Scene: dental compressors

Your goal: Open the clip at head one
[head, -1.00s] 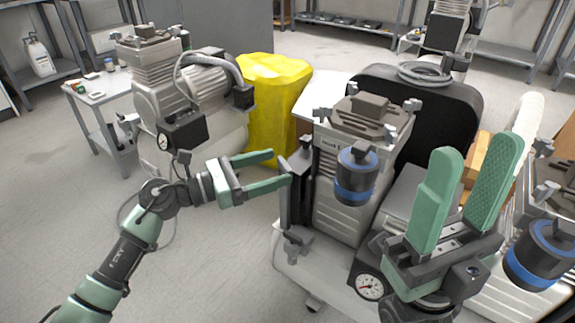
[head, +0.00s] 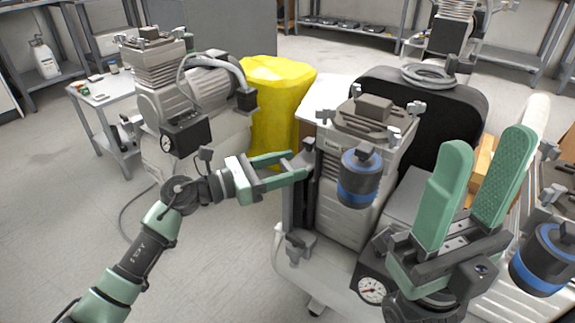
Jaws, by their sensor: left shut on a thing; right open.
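Head one (head: 368,125), the grey finned cylinder top with a small label on its front, is on the compressor in the middle of the head view. Grey clips show at its corners, one at the front left (head: 327,118) and one at the back right (head: 415,108). My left gripper (head: 300,165) is at the left side of the head, its green fingers shut on a dark upright part (head: 310,150) there. The fingertips partly hide what they hold, so I cannot tell if it is a clip. My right gripper (head: 480,170) is open and empty, fingers up, in front right.
A blue-banded filter (head: 360,178) hangs close at the head's front. A pressure gauge (head: 371,290) is below. Another blue-banded filter (head: 545,255) is at the right. A yellow bin (head: 275,105) and another compressor (head: 185,95) stand left. The floor at lower left is clear.

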